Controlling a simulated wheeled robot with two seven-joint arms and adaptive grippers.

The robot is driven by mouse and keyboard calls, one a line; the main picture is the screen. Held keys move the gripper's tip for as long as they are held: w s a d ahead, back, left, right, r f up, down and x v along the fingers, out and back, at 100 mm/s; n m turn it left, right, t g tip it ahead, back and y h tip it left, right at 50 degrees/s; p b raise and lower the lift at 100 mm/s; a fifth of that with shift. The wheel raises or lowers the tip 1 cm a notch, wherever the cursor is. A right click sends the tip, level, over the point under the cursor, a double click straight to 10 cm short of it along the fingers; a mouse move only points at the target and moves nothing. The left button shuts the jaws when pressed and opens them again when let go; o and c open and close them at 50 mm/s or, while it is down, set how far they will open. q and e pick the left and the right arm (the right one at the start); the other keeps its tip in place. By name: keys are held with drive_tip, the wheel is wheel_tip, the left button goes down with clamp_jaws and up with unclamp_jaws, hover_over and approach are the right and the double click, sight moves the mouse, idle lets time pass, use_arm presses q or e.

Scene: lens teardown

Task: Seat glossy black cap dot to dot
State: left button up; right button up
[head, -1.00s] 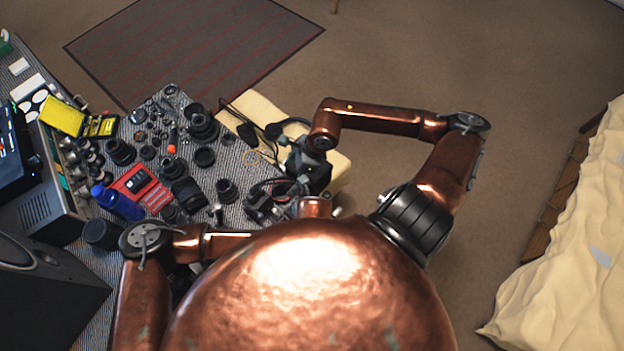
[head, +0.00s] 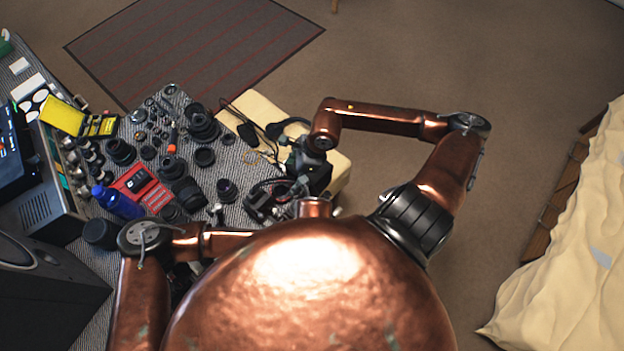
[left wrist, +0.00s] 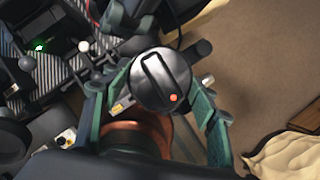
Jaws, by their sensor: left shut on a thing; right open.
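In the left wrist view a round glossy black cap (left wrist: 155,66) with a raised bar across its face shows an orange-red dot near its lower right edge. My left gripper (left wrist: 160,86) is shut on the cap, with a green finger on each side. In the head view my left gripper is hard to make out, with part of its arm behind my head. My right gripper (head: 297,165) is open above the right edge of the table. The cap's underside and a matching dot do not show.
The patterned worktable (head: 238,212) is crowded with dark lens parts (head: 202,125), a red case (head: 140,185), a blue bottle (head: 117,203) and a yellow box (head: 62,116). A cream cushion or box (head: 258,108) lies at its right.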

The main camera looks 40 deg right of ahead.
use_arm(q)
drive_tip(key=shift+f, duration=0.8)
idle(1.5)
